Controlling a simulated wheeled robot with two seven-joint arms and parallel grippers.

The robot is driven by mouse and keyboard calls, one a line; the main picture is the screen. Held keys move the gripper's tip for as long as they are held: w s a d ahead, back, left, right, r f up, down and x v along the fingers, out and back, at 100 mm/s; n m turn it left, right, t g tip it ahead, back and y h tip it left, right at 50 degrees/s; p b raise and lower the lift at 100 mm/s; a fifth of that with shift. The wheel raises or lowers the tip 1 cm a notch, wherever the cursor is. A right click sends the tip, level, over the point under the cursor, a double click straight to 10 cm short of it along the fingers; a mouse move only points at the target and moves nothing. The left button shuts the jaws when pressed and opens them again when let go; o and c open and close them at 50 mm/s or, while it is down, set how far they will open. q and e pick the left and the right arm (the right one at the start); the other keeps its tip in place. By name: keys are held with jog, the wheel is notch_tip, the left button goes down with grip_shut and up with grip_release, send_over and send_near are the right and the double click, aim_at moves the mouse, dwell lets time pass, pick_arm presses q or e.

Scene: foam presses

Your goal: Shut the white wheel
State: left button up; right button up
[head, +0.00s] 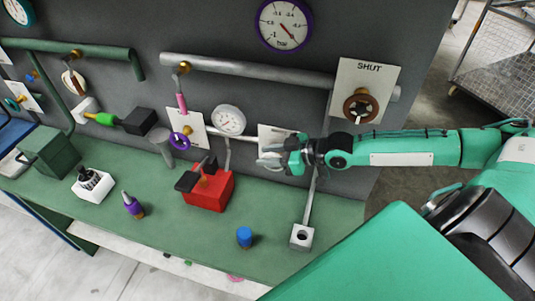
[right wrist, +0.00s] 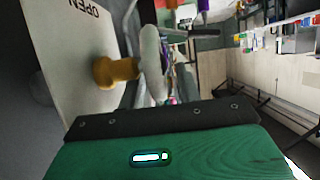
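The white wheel (head: 268,160) is on a pale plate (head: 275,137) on the grey panel, partly hidden by my right gripper. In the right wrist view the white wheel (right wrist: 152,63) shows nearly edge-on, on a brass stem (right wrist: 116,72) from a plate (right wrist: 75,50) that reads OPEN. My right gripper (head: 278,157) is at the wheel, its arm coming in from the right. Its dark edge (right wrist: 165,118) lies close to the wheel's rim in the wrist view. Whether the fingers touch or close on the wheel cannot be told. My left gripper is out of view.
A brown wheel (head: 361,106) on a plate marked SHUT is up and right. A purple wheel (head: 180,140) and a white gauge (head: 229,120) are left. A red box (head: 208,190), blue cap (head: 244,236) and purple bottle (head: 132,205) stand on the green bench (head: 180,235).

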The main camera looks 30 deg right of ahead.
jog(key=shift+w+a+f, duration=0.1)
jog(key=shift+w+a, duration=0.1)
grip_shut()
